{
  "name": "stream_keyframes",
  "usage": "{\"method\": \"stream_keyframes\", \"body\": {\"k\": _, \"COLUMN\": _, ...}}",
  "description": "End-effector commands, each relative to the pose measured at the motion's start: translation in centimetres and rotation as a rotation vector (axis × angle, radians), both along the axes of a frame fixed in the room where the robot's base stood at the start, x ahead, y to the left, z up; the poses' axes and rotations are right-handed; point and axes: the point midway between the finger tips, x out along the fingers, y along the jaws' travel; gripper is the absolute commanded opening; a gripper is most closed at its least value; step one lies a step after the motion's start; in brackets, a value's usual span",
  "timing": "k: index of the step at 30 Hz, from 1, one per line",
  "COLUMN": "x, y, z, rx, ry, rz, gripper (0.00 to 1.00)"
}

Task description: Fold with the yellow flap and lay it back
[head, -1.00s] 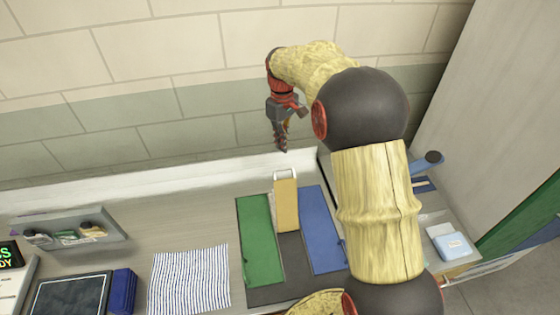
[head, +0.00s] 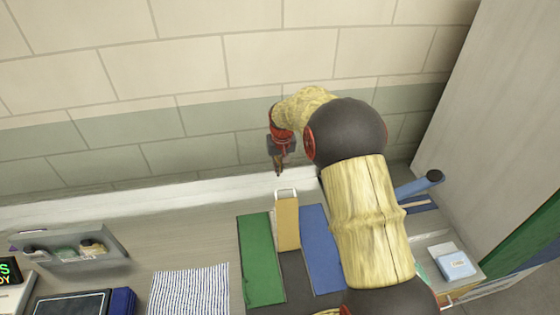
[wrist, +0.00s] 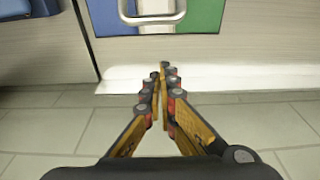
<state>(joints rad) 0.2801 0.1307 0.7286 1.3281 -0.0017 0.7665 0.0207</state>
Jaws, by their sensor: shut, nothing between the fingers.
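The yellow flap (head: 288,228) lies lengthwise over a dark grey panel (head: 297,272), between a green flap (head: 260,262) on the left and a blue flap (head: 322,248) on the right. A pale metal loop (head: 286,192) sits at the yellow flap's far end. My gripper (head: 279,174) points down near the back wall, just beyond this loop in the picture. In the wrist view my gripper (wrist: 162,70) is shut and empty, its fingertips apart from the loop (wrist: 152,17). The green flap (wrist: 115,18) and blue flap (wrist: 200,15) show at the top there.
A striped cloth (head: 190,290) lies left of the flaps. A grey tray (head: 75,250) with small items stands farther left. A blue cylinder (head: 420,185) and a light blue box (head: 455,266) are right of my arm. The wall (head: 200,150) rises close behind my gripper.

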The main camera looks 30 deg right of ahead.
Motion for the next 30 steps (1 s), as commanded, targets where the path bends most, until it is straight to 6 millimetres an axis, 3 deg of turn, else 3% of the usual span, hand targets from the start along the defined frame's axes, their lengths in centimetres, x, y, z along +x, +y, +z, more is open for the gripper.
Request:
{"method": "stream_keyframes", "body": {"k": 5, "x": 0.4, "y": -0.1, "z": -2.9, "rx": 0.001, "ry": 0.003, "rz": 0.000, "gripper": 0.00}}
{"method": "stream_keyframes", "body": {"k": 16, "x": -2.8, "y": 0.9, "z": -2.2, "rx": 0.000, "ry": -0.001, "rz": 0.001, "gripper": 0.00}}
{"method": "stream_keyframes", "body": {"k": 30, "x": -3.3, "y": 1.0, "z": -2.2, "rx": 0.000, "ry": 0.000, "rz": 0.001, "gripper": 0.00}}
